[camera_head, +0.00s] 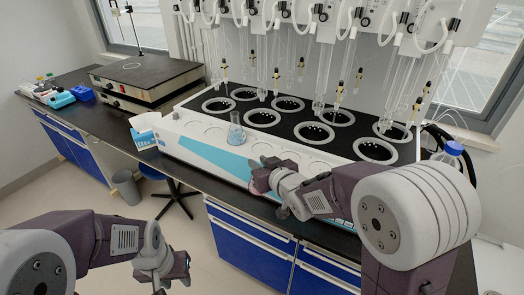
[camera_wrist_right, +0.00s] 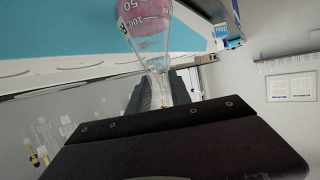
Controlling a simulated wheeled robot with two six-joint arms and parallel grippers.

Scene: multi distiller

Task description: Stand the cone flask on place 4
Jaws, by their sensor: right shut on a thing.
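A cone flask with pink liquid and printed marks (camera_wrist_right: 147,22) is in the right wrist view. My right gripper (camera_wrist_right: 158,92) is shut on its narrow neck. In the head view my right gripper (camera_head: 266,174) is at the front edge of the distiller, and a bit of pink (camera_head: 257,186) shows beside it; the rest of that flask is hidden. Round marked places (camera_head: 288,156) line the distiller's white front ledge; I cannot read their numbers. Another cone flask with bluish contents (camera_head: 236,131) stands upright on this ledge. My left gripper (camera_head: 172,268) is low, in front of the bench, apart from everything.
The distiller's black top (camera_head: 305,119) has several ringed wells, with glass tubes hanging above. A white and blue box (camera_head: 144,131) stands at the ledge's left end. A blue-capped bottle (camera_head: 452,154) stands at the right. A stool and a bin are on the floor.

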